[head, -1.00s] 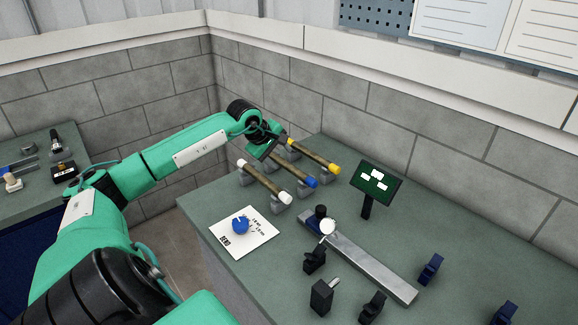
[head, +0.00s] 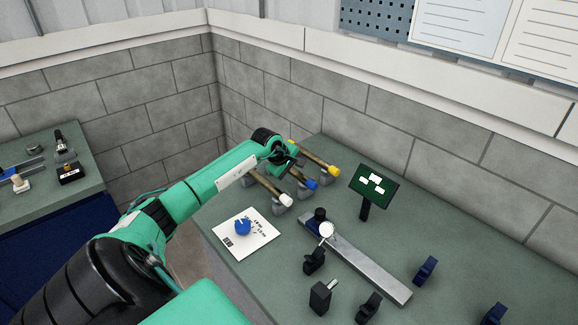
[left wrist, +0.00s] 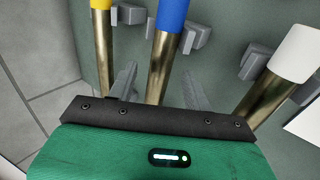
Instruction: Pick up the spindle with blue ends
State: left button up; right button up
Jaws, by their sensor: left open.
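The spindle with blue ends (head: 310,184) lies in cradles on the bench, between a yellow-ended spindle (head: 334,169) and a white-ended one (head: 286,198). In the left wrist view its blue end (left wrist: 172,14) and brass-coloured rod (left wrist: 162,62) run down between my fingers. My left gripper (left wrist: 159,82) is open, one finger on each side of that rod, with no visible grip on it. The gripper body hides the rod's near part and its other end. In the head view my left gripper (head: 287,160) is over the spindles, its fingers hard to make out. My right gripper is not in view.
The yellow-ended (left wrist: 103,40) and white-ended (left wrist: 262,95) spindles flank my fingers. A white card (head: 246,240) with a blue knob, a dark screen on a post (head: 374,186) and a metal bar (head: 360,262) share the bench. Brick walls stand behind.

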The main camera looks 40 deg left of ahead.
pick_arm(q)
jog(key=shift+w+f, duration=0.25)
jog(key=shift+f, duration=0.1)
grip_shut()
dwell(1.2)
jog(key=shift+r, duration=0.2)
